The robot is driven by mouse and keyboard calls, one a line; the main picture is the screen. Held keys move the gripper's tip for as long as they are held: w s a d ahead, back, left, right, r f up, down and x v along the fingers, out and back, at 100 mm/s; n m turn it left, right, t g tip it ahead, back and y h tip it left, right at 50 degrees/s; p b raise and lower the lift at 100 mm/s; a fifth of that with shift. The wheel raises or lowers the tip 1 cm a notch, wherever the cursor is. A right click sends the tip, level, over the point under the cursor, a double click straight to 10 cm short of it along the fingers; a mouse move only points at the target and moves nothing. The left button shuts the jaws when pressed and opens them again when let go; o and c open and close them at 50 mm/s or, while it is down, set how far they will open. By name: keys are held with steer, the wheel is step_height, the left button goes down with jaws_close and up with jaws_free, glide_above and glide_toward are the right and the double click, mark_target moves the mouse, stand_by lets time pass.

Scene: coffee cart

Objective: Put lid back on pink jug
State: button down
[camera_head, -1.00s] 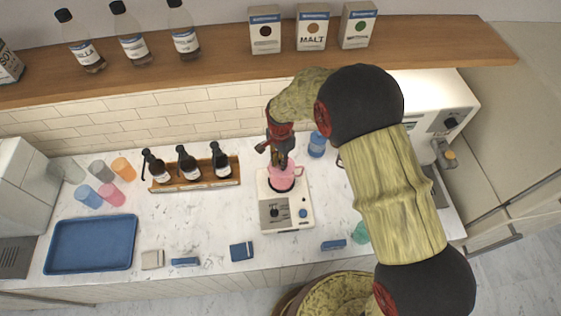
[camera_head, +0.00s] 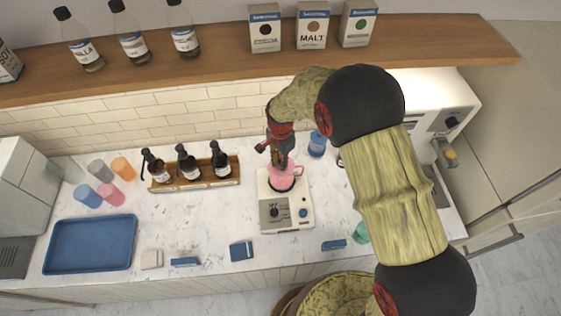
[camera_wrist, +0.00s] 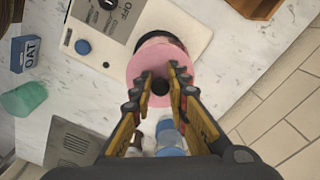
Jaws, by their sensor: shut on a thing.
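The pink jug (camera_head: 284,179) stands upright on the white blender base (camera_head: 287,217), its handle toward the right in the head view. In the wrist view a round pink lid (camera_wrist: 148,62) covers the view of the jug top, with a dark knob (camera_wrist: 160,86) on it. My gripper (camera_wrist: 161,84) is shut on the knob of the lid, directly above the jug. It also shows in the head view (camera_head: 281,161). I cannot tell whether the lid sits fully on the rim, as my gripper and the lid hide it.
A blue-lidded container (camera_head: 317,144) stands close behind the jug to the right. A wooden rack of dark bottles (camera_head: 194,172) is to the left. A blue tray (camera_head: 91,243) and several cups (camera_head: 111,194) lie further left. The counter between the rack and tray is clear.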

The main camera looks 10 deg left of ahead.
stand_by(0.4)
steer(key=c, duration=1.6)
jaws_free()
steer(key=shift+c, duration=0.2)
steer(key=shift+o, duration=0.8)
steer(key=o, duration=0.3)
steer(key=shift+r, duration=0.1)
steer(key=shift+r+p, duration=1.55)
steer(key=shift+r, duration=1.85)
steer(key=shift+c, duration=0.8)
jaws_close()
